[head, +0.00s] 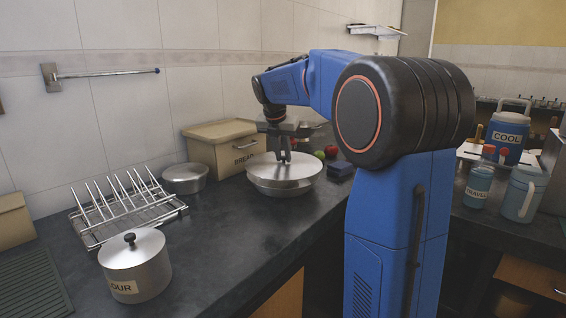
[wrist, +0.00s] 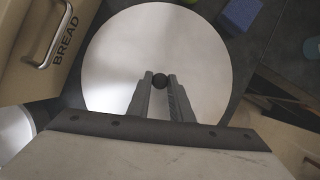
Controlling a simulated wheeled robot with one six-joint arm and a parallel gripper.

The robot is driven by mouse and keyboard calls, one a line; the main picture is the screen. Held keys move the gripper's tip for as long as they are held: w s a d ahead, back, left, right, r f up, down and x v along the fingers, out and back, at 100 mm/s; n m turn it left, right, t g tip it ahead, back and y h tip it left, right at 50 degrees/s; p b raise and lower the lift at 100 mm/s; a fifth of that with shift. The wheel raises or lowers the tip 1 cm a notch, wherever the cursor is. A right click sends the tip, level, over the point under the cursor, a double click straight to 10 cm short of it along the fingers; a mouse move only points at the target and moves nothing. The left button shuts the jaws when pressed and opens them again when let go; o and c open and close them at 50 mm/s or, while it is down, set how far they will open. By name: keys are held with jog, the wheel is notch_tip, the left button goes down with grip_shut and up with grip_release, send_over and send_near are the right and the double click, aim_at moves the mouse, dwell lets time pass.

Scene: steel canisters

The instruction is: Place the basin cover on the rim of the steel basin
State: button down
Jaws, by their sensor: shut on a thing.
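The basin cover is a round, pale steel disc with a dark knob at its middle. It shows in the head view (head: 289,171) on top of the steel basin (head: 284,190), and it fills much of the wrist view (wrist: 200,45). My gripper (head: 285,158) points down over it and is shut on the black knob (wrist: 159,82). The cover appears level and at the basin's rim; I cannot tell whether it rests fully there. In the wrist view the cover hides the basin.
A tan BREAD box (head: 226,147) stands close behind and left of the basin. A small steel pot (head: 185,179), a dish rack (head: 127,207) and a lidded FLOUR canister (head: 136,268) stand further left. A blue block (head: 341,170) lies to the right. The counter in front is clear.

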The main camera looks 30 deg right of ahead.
jog(key=shift+f, duration=1.35)
jog(key=c, duration=1.6)
grip_release()
jog(key=shift+f, duration=0.1)
jog(key=v, duration=1.2)
